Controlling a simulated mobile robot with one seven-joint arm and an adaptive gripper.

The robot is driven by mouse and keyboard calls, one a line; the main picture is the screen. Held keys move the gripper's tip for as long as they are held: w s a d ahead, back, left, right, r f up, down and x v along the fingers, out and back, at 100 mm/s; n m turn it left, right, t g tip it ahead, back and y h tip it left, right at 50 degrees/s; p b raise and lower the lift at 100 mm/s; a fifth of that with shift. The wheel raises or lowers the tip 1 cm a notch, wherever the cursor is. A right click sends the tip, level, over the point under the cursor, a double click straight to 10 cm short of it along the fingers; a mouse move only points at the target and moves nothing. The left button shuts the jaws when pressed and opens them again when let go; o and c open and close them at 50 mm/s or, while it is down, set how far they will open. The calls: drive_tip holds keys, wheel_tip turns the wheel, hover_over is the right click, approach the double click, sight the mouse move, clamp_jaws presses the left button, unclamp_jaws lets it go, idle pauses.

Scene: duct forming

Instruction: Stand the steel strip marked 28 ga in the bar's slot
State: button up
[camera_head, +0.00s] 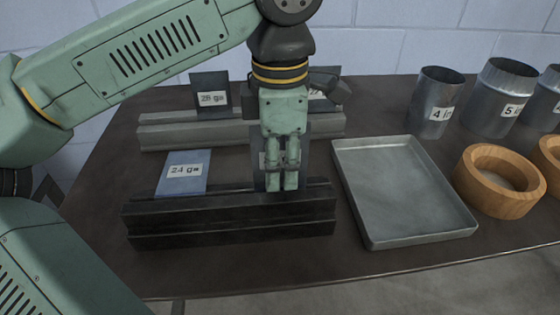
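A dark steel strip (211,88), whose label appears to read 28 ga, stands upright in the grey bar (180,134) at the back. A paler strip marked 24 ga (182,184) is behind the left part of the black bar (225,218) in front; I cannot tell if it lies flat or leans. My gripper (283,187) points down at the right part of the black bar, fingers close together. Another bluish strip (302,156) shows behind the fingers, its label mostly covered. I cannot tell whether the fingers hold it. The black bar's slot is not clearly visible.
Another strip is partly hidden behind my wrist at the back bar. A shallow metal tray (376,228) lies right of the black bar. Wooden rings (500,198) and labelled metal cylinders (437,100) stand farther right. The table's front left is clear.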

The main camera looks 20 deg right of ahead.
wheel_tip(320, 180, up, 12)
drive_tip(key=shift+f, duration=0.1)
idle(0.6)
idle(0.4)
